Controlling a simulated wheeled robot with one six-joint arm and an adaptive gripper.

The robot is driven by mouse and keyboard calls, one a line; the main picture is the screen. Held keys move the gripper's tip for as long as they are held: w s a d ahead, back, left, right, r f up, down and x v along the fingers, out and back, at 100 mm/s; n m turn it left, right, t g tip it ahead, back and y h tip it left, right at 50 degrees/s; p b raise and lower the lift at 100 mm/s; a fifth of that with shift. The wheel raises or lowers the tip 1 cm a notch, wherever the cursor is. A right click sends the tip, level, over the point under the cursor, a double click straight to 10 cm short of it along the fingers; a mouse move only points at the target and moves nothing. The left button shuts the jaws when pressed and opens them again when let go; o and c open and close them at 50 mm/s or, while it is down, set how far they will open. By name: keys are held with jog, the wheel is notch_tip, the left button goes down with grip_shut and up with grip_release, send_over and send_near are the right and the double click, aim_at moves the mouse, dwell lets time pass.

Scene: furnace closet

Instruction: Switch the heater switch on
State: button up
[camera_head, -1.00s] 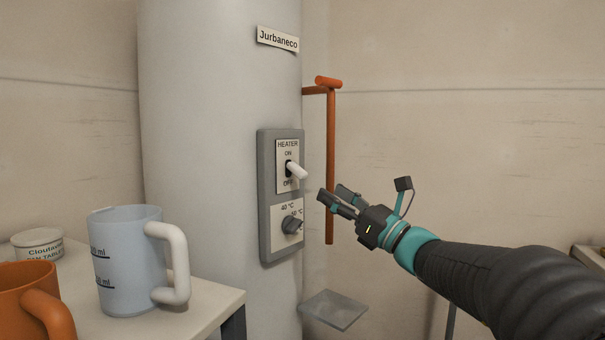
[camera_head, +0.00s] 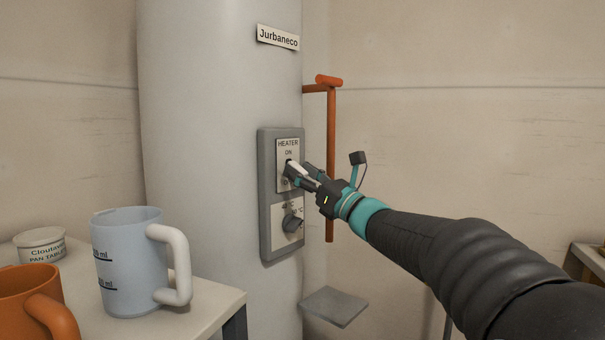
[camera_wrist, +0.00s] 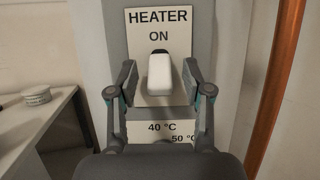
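The heater switch is a white lever (camera_head: 293,165) on a grey panel (camera_head: 266,210) fixed to the tank. It also shows in the wrist view as a white lever (camera_wrist: 160,75) below the word ON, sticking out towards the camera and tilted down. My gripper (camera_head: 300,173) is at the lever. In the wrist view my gripper (camera_wrist: 158,82) is open, with one finger on each side of the lever and a small gap on both sides. The OFF label is hidden behind the lever and the gripper.
A temperature knob (camera_head: 292,222) sits below the switch. An orange pipe (camera_head: 331,200) runs upright just right of the panel. A shelf at the left holds a pale blue measuring mug (camera_head: 128,265), an orange mug (camera_head: 22,300) and a small tub (camera_head: 40,246). A grey plate (camera_head: 335,306) juts out low down.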

aim_at(292, 160)
grip_shut()
jog(key=shift+r, duration=0.1)
jog(key=shift+p, duration=0.3)
jog(key=shift+s+d+r+g+h+p, duration=0.15)
jog(key=shift+r+g+h+p, duration=0.3)
jog(key=shift+p, duration=0.7)
jog(key=shift+r+g+h+p, duration=0.35)
jog(key=shift+g+h+p, duration=0.3)
jog(key=shift+h+p, duration=0.2)
jog(key=g+h, duration=0.1)
jog(key=r+g+h, duration=0.1)
jog(key=h, duration=0.1)
jog(key=shift+r, duration=0.25)
jog(key=shift+w+a+r+g+h, duration=0.1)
jog(key=shift+r+g+h, duration=0.25)
jog(key=shift+g+h, duration=0.45)
jog(key=shift+w+a+r+g+h, duration=0.1)
jog(key=shift+r+g+h, duration=0.2)
jog(key=shift+g+h, duration=0.45)
jog(key=shift+r+h, duration=0.1)
jog(key=shift+h, duration=0.25)
